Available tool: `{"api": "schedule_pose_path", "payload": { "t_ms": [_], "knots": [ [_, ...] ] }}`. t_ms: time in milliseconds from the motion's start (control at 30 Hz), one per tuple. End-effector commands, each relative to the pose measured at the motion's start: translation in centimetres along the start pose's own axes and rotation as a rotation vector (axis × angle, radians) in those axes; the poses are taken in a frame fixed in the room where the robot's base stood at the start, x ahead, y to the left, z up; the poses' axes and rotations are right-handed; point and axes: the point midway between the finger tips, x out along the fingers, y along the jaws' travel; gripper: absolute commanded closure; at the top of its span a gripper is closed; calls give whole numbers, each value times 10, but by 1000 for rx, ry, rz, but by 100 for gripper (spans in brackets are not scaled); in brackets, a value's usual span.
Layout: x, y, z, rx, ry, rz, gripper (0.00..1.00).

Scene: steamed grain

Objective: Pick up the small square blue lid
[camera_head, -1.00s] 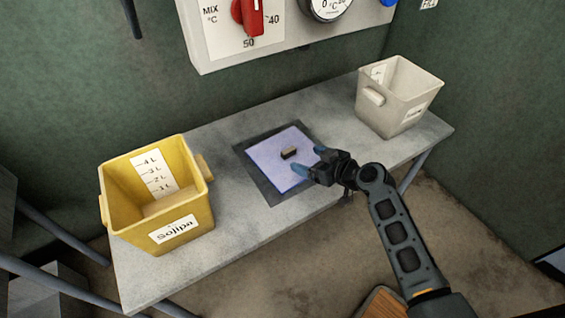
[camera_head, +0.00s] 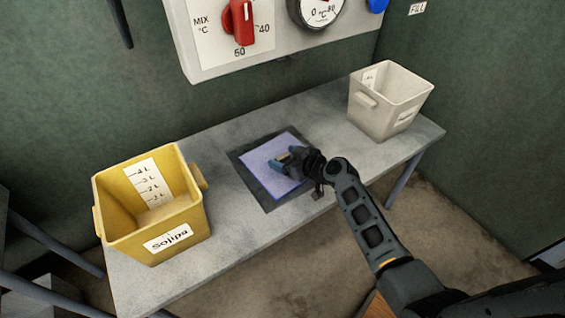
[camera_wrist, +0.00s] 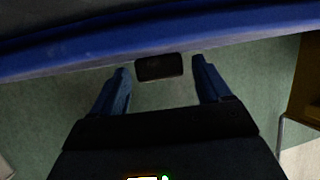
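The square blue lid (camera_head: 259,159) lies flat over the dark square area in the middle of the table. A small block-like handle (camera_head: 284,155) stands on its middle. My gripper (camera_head: 284,160) is over the lid, its fingers around the handle. In the wrist view, the dark end of the handle (camera_wrist: 160,67) sits between my two blue fingers, with a gap on each side, so my gripper (camera_wrist: 160,72) looks open. A blue edge (camera_wrist: 80,62), apparently the lid's, crosses the top of that view. Part of the lid is hidden by my gripper.
A yellow bin (camera_head: 150,235) labelled Sojipa stands at the table's left. A pale bin (camera_head: 385,105) stands at the right. A control panel (camera_head: 205,55) with a red knob and gauge hangs on the wall behind. The grey tabletop (camera_head: 235,235) in front is clear.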

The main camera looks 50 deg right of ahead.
Motion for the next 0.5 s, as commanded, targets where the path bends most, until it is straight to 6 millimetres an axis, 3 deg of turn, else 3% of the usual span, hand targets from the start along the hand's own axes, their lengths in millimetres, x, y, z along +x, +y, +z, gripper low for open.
{"api": "schedule_pose_path", "payload": {
  "t_ms": [67, 500],
  "knots": [
    [0, 0, 0, 0, 0, 0, 31],
    [0, 0, 0, 0, 0, 0, 73]
  ]
}}
